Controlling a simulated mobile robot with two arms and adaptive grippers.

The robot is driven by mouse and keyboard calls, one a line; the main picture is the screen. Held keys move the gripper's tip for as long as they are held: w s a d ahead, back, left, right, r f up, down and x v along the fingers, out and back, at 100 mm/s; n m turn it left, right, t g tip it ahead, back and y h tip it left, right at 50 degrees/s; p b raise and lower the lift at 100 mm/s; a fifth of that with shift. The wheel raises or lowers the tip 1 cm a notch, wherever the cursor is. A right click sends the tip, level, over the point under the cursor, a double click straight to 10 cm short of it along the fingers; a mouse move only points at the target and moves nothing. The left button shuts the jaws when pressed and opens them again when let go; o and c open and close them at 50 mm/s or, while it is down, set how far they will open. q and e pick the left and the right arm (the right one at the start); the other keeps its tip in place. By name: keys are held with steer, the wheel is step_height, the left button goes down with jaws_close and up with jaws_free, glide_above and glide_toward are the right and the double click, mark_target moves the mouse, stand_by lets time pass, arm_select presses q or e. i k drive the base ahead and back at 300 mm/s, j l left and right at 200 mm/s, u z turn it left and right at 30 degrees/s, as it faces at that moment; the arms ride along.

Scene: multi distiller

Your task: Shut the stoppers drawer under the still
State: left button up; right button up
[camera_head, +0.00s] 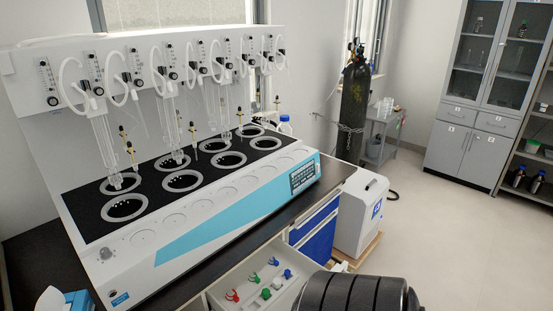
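The still (238,213) is a long white unit with a light-blue front stripe and a black top with round wells. It stands on a dark bench. Below its front, the stoppers drawer (246,272) is open, pulled out towards the camera. Red, green, blue and white stoppers (254,277) lie inside it. The near part of the drawer is cut off by the bottom edge and partly hidden by a dark ribbed rounded shape. Neither of my grippers is in view.
Blue drawer fronts (314,238) are beside the open drawer, under the bench. A white boxy machine (358,220) stands to their right. A black gas cylinder (354,105) and a small grey table (380,135) are behind. Open floor (460,240) lies to the right.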

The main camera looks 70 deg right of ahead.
mark_target(302, 267)
steer(key=z, duration=2.5)
